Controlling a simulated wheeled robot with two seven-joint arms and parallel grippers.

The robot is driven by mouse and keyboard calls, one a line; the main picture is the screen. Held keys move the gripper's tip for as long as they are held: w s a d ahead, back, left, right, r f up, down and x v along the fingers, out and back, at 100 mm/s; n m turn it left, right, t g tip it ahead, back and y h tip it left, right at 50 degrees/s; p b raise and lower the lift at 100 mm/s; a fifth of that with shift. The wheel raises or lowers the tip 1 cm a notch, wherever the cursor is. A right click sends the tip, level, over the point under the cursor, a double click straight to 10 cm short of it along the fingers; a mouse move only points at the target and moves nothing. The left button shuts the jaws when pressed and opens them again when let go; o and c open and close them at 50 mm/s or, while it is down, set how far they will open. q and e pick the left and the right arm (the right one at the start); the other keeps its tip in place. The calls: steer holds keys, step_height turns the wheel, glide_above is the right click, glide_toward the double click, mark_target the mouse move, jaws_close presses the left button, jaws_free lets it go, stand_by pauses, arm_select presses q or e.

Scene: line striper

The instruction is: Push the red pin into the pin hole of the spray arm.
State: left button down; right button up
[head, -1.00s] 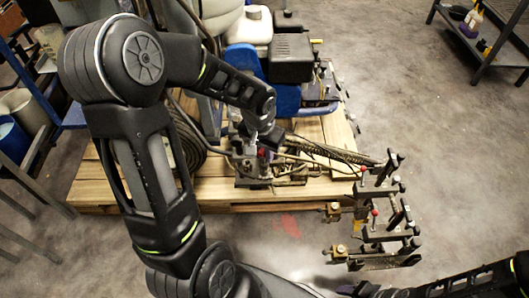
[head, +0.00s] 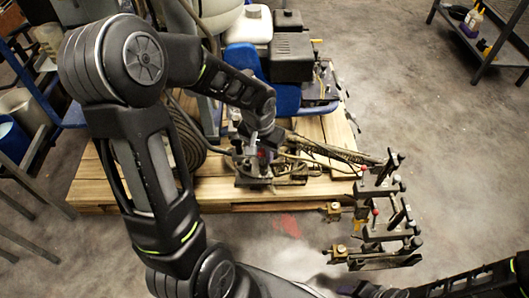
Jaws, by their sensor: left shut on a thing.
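My left gripper (head: 261,152) points down over the metal bracket assembly (head: 255,181) at the front of the wooden pallet. It is shut on the red pin (head: 263,156), of which only a small red patch shows between dark parts. The spray arm (head: 382,218) appears to be the dark frame with clamps and small knobs that sticks out to the right of the pallet. I cannot make out the pin hole, or whether the pin touches any part there.
The line striper, with its blue body (head: 284,96) and black engine (head: 290,57), stands on the pallet (head: 150,192). A coiled hose (head: 186,146) lies left of my gripper. A rack (head: 477,38) stands far right.

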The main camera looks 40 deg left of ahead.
arm_select(q)
steer(key=shift+r, duration=0.2)
steer(key=c, duration=0.9)
jaws_free()
steer(key=shift+r, duration=0.15)
steer(key=shift+s+r+p, duration=0.15)
steer(key=shift+r+p, duration=0.75)
steer(key=shift+r, duration=0.2)
steer(key=shift+s+r+p, duration=0.2)
steer(key=shift+r+p, duration=0.75)
steer(key=shift+r, duration=0.2)
steer(key=shift+s+r+p, duration=0.15)
steer(key=shift+r+p, duration=0.75)
steer(key=shift+r, duration=0.2)
